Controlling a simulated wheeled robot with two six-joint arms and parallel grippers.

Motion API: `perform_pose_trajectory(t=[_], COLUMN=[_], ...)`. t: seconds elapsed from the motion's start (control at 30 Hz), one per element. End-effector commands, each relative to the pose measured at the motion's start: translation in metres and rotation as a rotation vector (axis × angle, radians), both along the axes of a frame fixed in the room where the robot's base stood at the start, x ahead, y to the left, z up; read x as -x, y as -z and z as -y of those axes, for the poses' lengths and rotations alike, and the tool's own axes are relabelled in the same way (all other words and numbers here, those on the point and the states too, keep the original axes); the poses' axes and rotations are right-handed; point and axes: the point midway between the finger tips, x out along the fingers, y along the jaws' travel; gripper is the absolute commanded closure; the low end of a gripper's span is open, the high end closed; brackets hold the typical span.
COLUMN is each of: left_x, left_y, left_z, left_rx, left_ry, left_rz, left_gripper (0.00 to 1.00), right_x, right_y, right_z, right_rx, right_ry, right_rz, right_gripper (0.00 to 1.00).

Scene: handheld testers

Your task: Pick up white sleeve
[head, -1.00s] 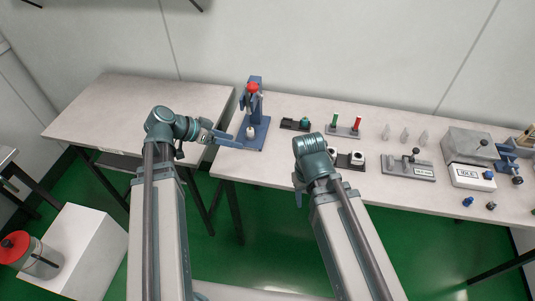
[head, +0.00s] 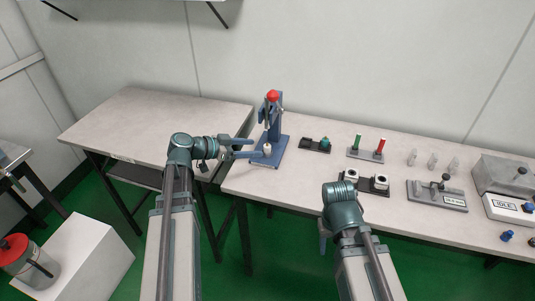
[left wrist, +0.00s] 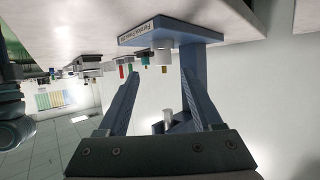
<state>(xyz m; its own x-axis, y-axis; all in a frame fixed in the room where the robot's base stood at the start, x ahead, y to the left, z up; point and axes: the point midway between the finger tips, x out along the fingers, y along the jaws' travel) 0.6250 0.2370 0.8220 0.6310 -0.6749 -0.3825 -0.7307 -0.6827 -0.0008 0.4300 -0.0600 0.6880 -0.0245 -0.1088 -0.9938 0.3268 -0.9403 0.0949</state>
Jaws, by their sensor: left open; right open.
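The white sleeve (head: 267,149) is a small white cylinder on the base of the blue press with a red knob (head: 273,97). In the left wrist view, which shows the scene upside down, the sleeve (left wrist: 164,57) appears between my left fingers, near their tips. My left gripper (head: 256,148) is open, with its fingers pointing right at the sleeve; in the left wrist view its fingers (left wrist: 160,78) are apart and do not visibly grip anything. My right gripper (head: 323,240) is partly hidden behind its own wrist, in front of the table edge, away from the sleeve.
Right of the press on the table (head: 310,170) are a black holder with a teal part (head: 324,142), a stand with green and red pieces (head: 367,150), black fixtures (head: 376,185) and a grey plate fixture (head: 437,195). An empty table (head: 150,120) stands at left.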

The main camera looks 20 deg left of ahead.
Motion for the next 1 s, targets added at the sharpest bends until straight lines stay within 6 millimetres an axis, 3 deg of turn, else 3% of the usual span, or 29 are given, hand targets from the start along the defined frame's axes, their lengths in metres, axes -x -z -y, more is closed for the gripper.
perform_pose_trajectory(t=[0.47,0.8,1.0], left_x=[-0.015,-0.047,-0.048], left_y=[0.009,0.025,0.024], left_z=[0.014,0.041,0.044], left_rx=[0.001,0.001,0.001], left_ry=[0.001,0.002,0.001], left_rz=[-0.001,-0.001,-0.001], left_gripper=[0.33,0.33,0.33], right_x=[0.0,0.0,0.0], right_y=[0.008,0.025,0.024], right_z=[0.0,0.0,0.0], right_rx=[0.0,0.0,0.0], right_ry=[0.0,0.0,0.0], right_rz=[0.0,0.0,0.0], right_gripper=[0.5,0.5,0.5])
